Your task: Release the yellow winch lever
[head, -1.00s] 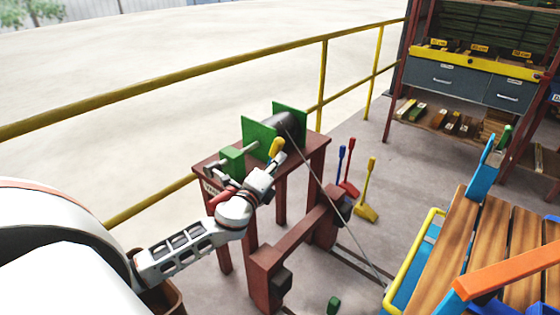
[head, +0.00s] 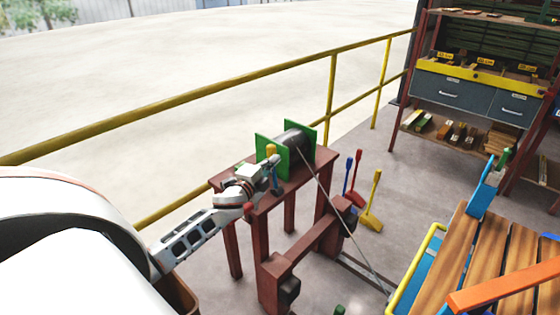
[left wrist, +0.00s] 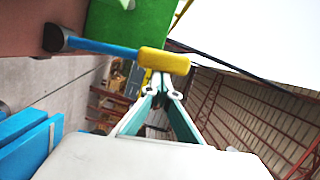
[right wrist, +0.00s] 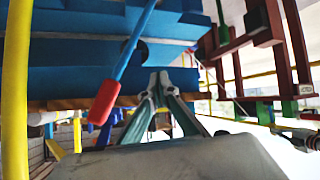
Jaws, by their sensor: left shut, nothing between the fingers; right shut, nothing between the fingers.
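The winch lever has a yellow handle (head: 271,150) on a blue rod and stands about upright at the front of the green winch (head: 263,147). In the left wrist view the yellow handle (left wrist: 165,62) and blue rod lie across the picture, just beyond my fingertips. My left gripper (head: 266,172) is shut and empty close beside the lever; its fingertips (left wrist: 160,80) show below the handle. I cannot tell whether they touch it. My right gripper (right wrist: 158,76) is shut and empty, outside the head view, near a red-handled lever (right wrist: 103,102) on a blue rod.
The winch sits on a brown table (head: 318,160); its cable runs down to the right. Red, blue and yellow floor levers (head: 371,212) stand beyond it. A yellow railing (head: 190,98) runs behind. A wooden-topped platform (head: 460,245) and shelves (head: 470,92) are at right.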

